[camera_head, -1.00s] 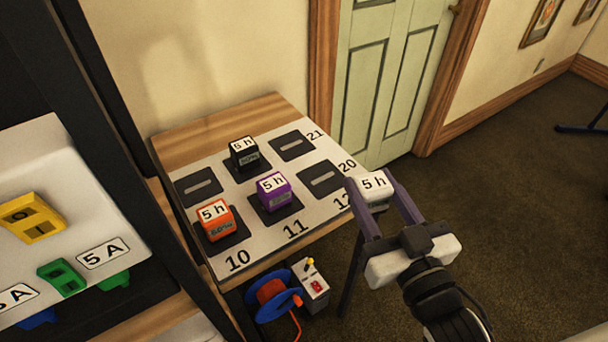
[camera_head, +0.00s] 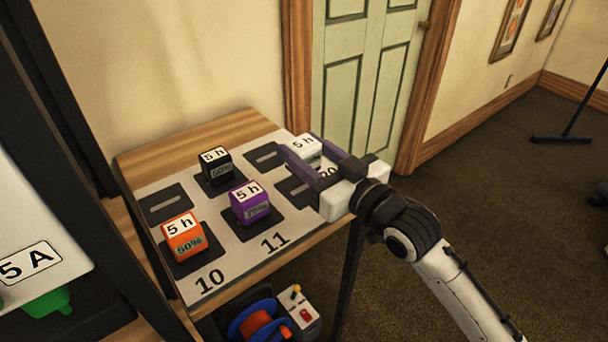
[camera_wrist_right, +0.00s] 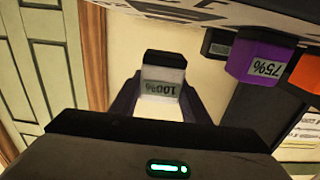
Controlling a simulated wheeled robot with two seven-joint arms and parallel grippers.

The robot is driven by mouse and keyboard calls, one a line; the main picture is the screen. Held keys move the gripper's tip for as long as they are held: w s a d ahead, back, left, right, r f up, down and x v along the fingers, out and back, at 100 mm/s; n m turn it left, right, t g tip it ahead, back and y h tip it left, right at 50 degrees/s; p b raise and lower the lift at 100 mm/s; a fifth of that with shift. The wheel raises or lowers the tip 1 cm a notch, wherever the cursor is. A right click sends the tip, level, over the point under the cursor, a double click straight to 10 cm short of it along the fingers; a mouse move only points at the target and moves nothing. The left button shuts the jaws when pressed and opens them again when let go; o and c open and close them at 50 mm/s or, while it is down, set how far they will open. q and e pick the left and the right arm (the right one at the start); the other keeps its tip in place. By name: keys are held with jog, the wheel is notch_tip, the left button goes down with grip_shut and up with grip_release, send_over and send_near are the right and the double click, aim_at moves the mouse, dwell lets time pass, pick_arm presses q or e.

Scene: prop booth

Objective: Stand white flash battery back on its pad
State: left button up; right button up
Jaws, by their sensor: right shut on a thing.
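The white flash battery (camera_head: 306,149), with a "5 h" top, is between the fingers of my right gripper (camera_head: 303,153) over the back right of the numbered mat. In the right wrist view the white battery (camera_wrist_right: 163,85) shows a "100%" label and a black end, between both fingers (camera_wrist_right: 160,95); that picture is upside down. Whether it touches the mat is hard to tell. Empty dark pads show at back left (camera_head: 170,203), at back (camera_head: 265,157), and at right (camera_head: 297,191), the last partly hidden by my gripper. My left gripper is out of view.
Black (camera_head: 216,167), purple (camera_head: 249,203) and orange (camera_head: 183,238) batteries stand on other pads of the mat (camera_head: 225,258). A dark frame (camera_head: 85,150) rises left of the table. Open floor lies right.

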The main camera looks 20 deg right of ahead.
jog(key=shift+f+b, duration=0.35)
jog(key=shift+f, duration=1.8)
jog(key=shift+f, duration=0.15)
jog(key=o, duration=1.4)
jog(key=shift+o, duration=0.2)
jog(key=shift+s, duration=0.15)
jog(key=v, duration=1.1)
jog(key=shift+s+d, duration=0.15)
jog(key=shift+s, duration=0.25)
